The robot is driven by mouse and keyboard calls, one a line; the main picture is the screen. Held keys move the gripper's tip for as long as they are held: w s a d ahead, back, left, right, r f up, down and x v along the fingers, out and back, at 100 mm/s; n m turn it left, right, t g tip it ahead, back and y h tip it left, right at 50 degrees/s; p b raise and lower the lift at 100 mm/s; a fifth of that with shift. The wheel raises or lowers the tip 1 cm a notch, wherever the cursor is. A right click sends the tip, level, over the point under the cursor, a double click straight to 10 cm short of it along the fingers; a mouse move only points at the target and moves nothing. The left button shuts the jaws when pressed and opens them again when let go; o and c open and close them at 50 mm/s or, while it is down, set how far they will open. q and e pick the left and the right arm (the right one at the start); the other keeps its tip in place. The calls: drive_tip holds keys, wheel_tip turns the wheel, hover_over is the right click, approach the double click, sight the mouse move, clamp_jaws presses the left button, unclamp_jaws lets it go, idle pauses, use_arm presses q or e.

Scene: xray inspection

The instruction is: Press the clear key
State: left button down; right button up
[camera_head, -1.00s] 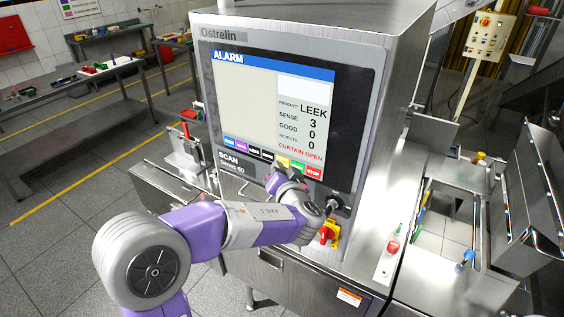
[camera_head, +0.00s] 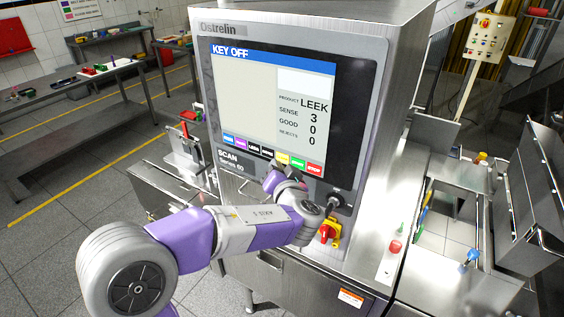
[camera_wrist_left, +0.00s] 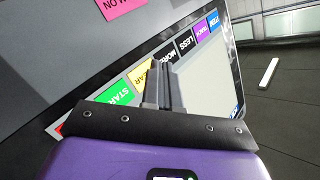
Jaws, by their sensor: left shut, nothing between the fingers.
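The yellow clear key (camera_head: 283,158) is in the row of coloured keys along the bottom of the inspection machine's screen (camera_head: 245,100). It also shows in the left wrist view (camera_wrist_left: 138,76), partly covered by my fingers, between the green start key (camera_wrist_left: 114,95) and the black "more" key (camera_wrist_left: 168,55). My left gripper (camera_head: 274,174) is shut and empty just below the key row. In the wrist view its fingertips (camera_wrist_left: 160,66) overlap the edge of the clear key. I cannot tell whether they touch it. The screen banner reads "KEY OFF". My right gripper is out of view.
A key switch (camera_head: 336,201) and a red-and-yellow rotary switch (camera_head: 327,231) sit on the machine front beside my left wrist. A red stop key (camera_head: 314,168) ends the key row. A steel conveyor section lies to the right.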

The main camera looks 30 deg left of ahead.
use_arm(q)
drive_tip(key=s+b, duration=0.3)
drive_tip(key=s, duration=0.3)
drive_tip(key=shift+a, duration=0.2)
idle(0.4)
idle(0.5)
